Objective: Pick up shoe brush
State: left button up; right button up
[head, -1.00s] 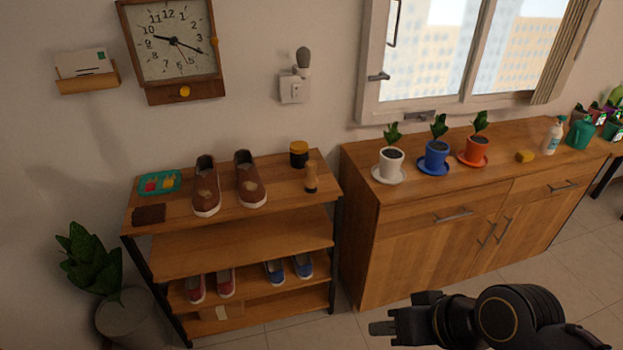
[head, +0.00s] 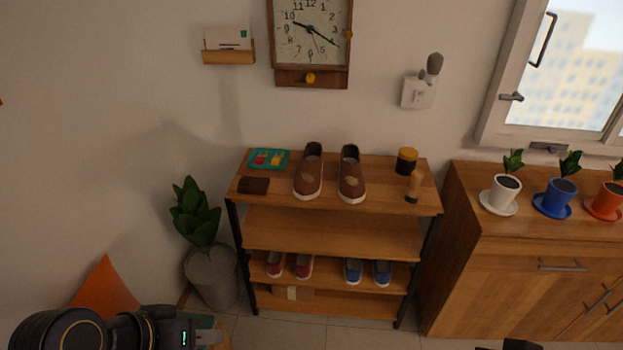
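What looks like the shoe brush (head: 414,186), a small upright piece with a light wooden handle and a darker base, stands on the top board of the shoe rack (head: 265,206) near its right end. It is just in front of a dark jar with a yellow lid (head: 407,161). My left gripper (head: 210,338) is at the bottom left, well away from the brush, with nothing seen in it; its finger gap is not clear. Only a dark tip of what seems to be my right gripper (head: 521,345) shows at the bottom edge.
Brown shoes (head: 309,172), a teal tray (head: 269,159) and a dark brown flat item (head: 254,185) share the top board. A potted plant (head: 213,275) stands left of the rack. A wooden cabinet (head: 520,262) with potted plants stands close on the right.

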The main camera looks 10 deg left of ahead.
aim_at(413, 193)
jog(key=k+u, duration=0.15)
jog(key=k, duration=0.35)
jog(key=i+l+u, duration=0.1)
jog(key=u, duration=0.3)
jog(key=l+u, duration=0.15)
jog(key=u, duration=0.25)
jog(key=l+u, duration=0.2)
jog(key=u, duration=0.2)
jog(key=i+l+u, duration=0.1)
jog(key=u, duration=0.3)
jog(key=l+u, duration=0.1)
jog(key=l, duration=0.3)
jog(key=k+l+u, duration=0.15)
jog(key=l, duration=0.25)
jog(key=l+u, duration=0.1)
jog(key=l, duration=0.25)
jog(key=k+l+u, duration=0.15)
jog(key=l, duration=0.25)
jog(key=k+l+u, duration=0.1)
jog(key=l, duration=0.25)
jog(key=k+l+u, duration=0.15)
jog(key=l, duration=0.2)
jog(key=k+l, duration=0.1)
jog(key=l, duration=0.25)
jog(key=k+l, duration=0.1)
jog(key=l, duration=0.3)
